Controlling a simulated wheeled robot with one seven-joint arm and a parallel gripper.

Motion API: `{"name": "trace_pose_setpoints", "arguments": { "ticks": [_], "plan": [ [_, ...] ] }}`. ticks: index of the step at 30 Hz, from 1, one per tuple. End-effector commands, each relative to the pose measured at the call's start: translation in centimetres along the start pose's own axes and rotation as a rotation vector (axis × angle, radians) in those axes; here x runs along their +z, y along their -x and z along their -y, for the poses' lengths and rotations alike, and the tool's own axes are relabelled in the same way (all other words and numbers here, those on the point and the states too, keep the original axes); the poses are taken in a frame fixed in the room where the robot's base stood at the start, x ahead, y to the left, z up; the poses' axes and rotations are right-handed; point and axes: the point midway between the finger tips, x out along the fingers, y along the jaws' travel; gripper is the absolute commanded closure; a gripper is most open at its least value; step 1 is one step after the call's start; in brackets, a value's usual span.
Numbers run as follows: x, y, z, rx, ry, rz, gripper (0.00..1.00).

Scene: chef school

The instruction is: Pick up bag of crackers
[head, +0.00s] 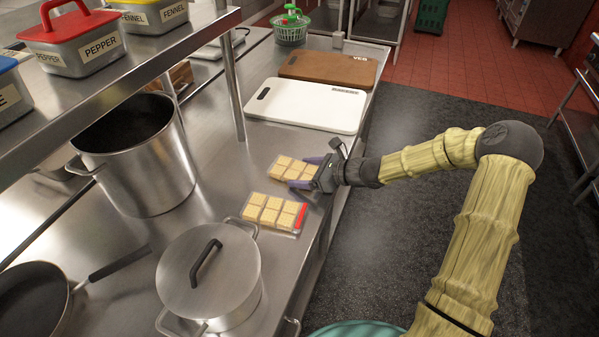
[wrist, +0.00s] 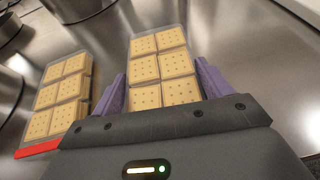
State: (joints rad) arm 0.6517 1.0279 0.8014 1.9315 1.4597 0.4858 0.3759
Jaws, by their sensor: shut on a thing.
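Two clear bags of square crackers are in view on the steel counter (head: 235,185). My gripper (head: 302,173) is shut on the farther bag of crackers (head: 284,167), with its purple fingers on either side of it. In the wrist view this held bag (wrist: 160,65) lies between the two fingers (wrist: 160,85), its near end hidden by the gripper body. I cannot tell whether it is clear of the counter. The other bag of crackers (head: 272,212), with a red end strip, lies nearer; in the wrist view it is at the left (wrist: 60,95).
A lidded pot (head: 210,275) stands close to the nearer bag. A tall open pot (head: 135,160) and a pan (head: 35,300) are at the left. White (head: 305,105) and brown (head: 330,69) cutting boards lie beyond. A shelf (head: 120,75) with labelled containers overhangs the counter.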

Motion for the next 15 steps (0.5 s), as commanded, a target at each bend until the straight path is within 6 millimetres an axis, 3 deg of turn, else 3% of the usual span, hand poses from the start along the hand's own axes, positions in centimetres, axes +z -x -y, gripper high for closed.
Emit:
{"name": "trace_pose_setpoints", "arguments": {
  "ticks": [7, 15],
  "plan": [
    [1.6, 0.7, 0.0, -0.001, 0.005, 0.0, 0.47],
    [6.3, 2.6, 0.1, -0.002, 0.006, -0.001, 0.47]
  ]
}}
